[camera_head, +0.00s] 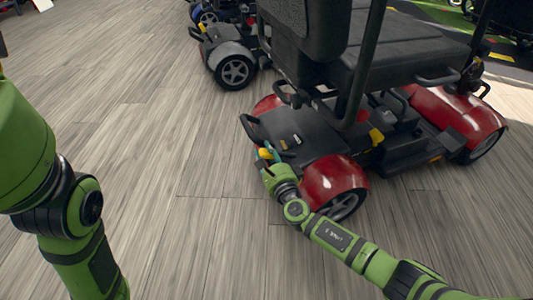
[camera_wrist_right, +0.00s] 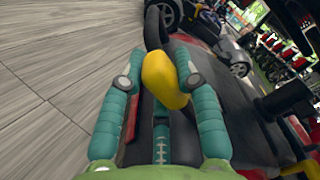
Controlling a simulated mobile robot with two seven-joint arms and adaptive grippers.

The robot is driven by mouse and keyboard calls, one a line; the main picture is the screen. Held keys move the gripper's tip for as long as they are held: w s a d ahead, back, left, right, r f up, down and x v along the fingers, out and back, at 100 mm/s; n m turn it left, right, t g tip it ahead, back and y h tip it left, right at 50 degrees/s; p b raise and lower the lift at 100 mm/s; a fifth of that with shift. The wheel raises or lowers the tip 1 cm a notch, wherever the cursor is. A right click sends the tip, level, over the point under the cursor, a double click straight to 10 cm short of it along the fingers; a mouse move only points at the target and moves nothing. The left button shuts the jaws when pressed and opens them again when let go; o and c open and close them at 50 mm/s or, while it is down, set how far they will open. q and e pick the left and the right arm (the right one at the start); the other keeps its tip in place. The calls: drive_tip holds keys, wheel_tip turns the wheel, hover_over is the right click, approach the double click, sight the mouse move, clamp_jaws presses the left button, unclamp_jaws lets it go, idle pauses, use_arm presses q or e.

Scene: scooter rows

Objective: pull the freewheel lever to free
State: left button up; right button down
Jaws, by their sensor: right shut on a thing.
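The red mobility scooter (camera_head: 329,177) stands at the centre right in the head view, its rear toward me. The yellow freewheel lever (camera_head: 265,153) is at its rear, beside the black rear cover. My right gripper (camera_head: 263,158) reaches it from the front. In the right wrist view the yellow lever (camera_wrist_right: 163,80) sits between the teal fingers of my right gripper (camera_wrist_right: 160,85), which are shut on it. The lever's lower end is hidden. My left arm shows at the left edge of the head view, but its gripper is out of frame.
A grey scooter (camera_head: 232,62) stands behind the red one. The red scooter's seat (camera_head: 410,45) and dark upright bar (camera_head: 362,70) rise above its rear deck. The wood-plank floor (camera_head: 140,130) to the left is clear.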

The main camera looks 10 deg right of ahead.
drive_tip(key=c, duration=0.9)
unclamp_jaws()
drive_tip(key=shift+a, duration=0.1)
drive_tip(key=s, duration=0.4)
drive_tip(key=s+d, duration=0.1)
drive_tip(key=s, duration=0.7)
drive_tip(key=shift+d, duration=0.35)
